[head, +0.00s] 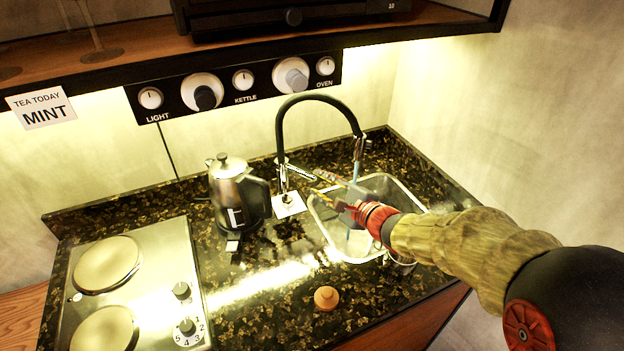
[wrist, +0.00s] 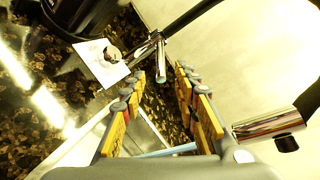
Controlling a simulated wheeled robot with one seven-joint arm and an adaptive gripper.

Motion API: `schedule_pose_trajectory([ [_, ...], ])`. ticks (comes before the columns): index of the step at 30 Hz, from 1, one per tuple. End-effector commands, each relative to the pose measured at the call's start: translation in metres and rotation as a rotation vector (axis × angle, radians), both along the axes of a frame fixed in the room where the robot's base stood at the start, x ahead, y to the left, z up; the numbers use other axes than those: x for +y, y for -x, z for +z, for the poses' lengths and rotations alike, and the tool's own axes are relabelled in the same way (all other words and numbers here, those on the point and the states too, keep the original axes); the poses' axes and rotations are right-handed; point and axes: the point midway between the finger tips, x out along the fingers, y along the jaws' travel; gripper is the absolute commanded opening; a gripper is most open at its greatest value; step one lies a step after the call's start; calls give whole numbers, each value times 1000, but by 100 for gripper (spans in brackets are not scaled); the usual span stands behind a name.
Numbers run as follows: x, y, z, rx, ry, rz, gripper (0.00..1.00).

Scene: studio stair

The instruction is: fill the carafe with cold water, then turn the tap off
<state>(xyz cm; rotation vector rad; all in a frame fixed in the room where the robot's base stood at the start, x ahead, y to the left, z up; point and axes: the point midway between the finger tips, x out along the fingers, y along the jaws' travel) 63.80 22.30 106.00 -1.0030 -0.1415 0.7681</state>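The tap (head: 318,97) has a black arched neck, a chrome base and a chrome spout over the sink (head: 384,183). A pale blue stream of water (wrist: 172,151) runs from the spout (wrist: 268,125) in the wrist view. A short chrome lever (head: 301,173) sticks out from the tap's base; it also shows in the wrist view (wrist: 159,55). My gripper (head: 321,183) is over the sink, open and empty, with its fingertips close to the lever's end. I cannot make out the carafe for certain; my arm covers part of the sink.
A metal kettle (head: 227,180) with a black handle stands left of the tap. A round brown stopper (head: 326,297) lies on the counter in front. A two-plate hob (head: 150,270) is at the left. A control panel (head: 240,86) is above, beneath a shelf.

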Motion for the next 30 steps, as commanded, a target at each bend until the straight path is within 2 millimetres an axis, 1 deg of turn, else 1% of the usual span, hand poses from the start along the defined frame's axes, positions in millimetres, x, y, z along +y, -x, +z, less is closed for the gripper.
schedule_pose_trajectory([
  [1,-6,5,3,-1,0,-2,31],
  [3,-10,11,4,-1,-2,-1,31],
  [8,-16,18,6,0,0,0,31],
  [30,-16,18,6,0,0,0,31],
])
